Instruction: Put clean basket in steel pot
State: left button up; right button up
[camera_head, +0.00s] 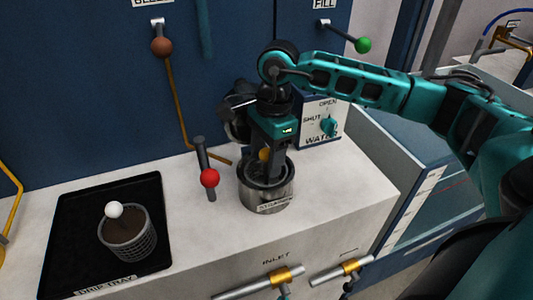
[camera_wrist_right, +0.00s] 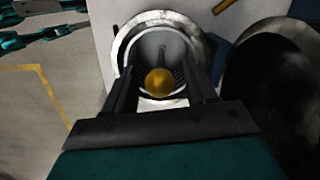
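The steel pot (camera_head: 278,196) stands near the counter's front edge, with a label on its front. A yellow ball knob (camera_head: 264,155) on a stem shows above its opening; in the right wrist view the knob (camera_wrist_right: 167,82) stands over a basket's ribbed inner wall (camera_wrist_right: 180,72) inside the pot. My right gripper (camera_head: 266,170) points down into the pot. Its fingers lie on either side of the knob and stem, with a gap between them, and look open. Much of the basket is hidden by the pot and gripper. My left gripper is not in view.
A mesh basket (camera_head: 128,240) with brown contents and a white ball stands in the black drip tray (camera_head: 68,220). A red-knobbed lever (camera_head: 209,178) rises just left of the pot. The water control box (camera_head: 312,138) stands behind right. Inlet handles (camera_head: 262,284) project in front.

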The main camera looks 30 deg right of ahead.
jog(key=shift+r, duration=0.15)
notch_tip(320, 180, up, 12)
jog(key=d, duration=0.1)
jog(key=shift+d, duration=0.25)
dwell(0.6)
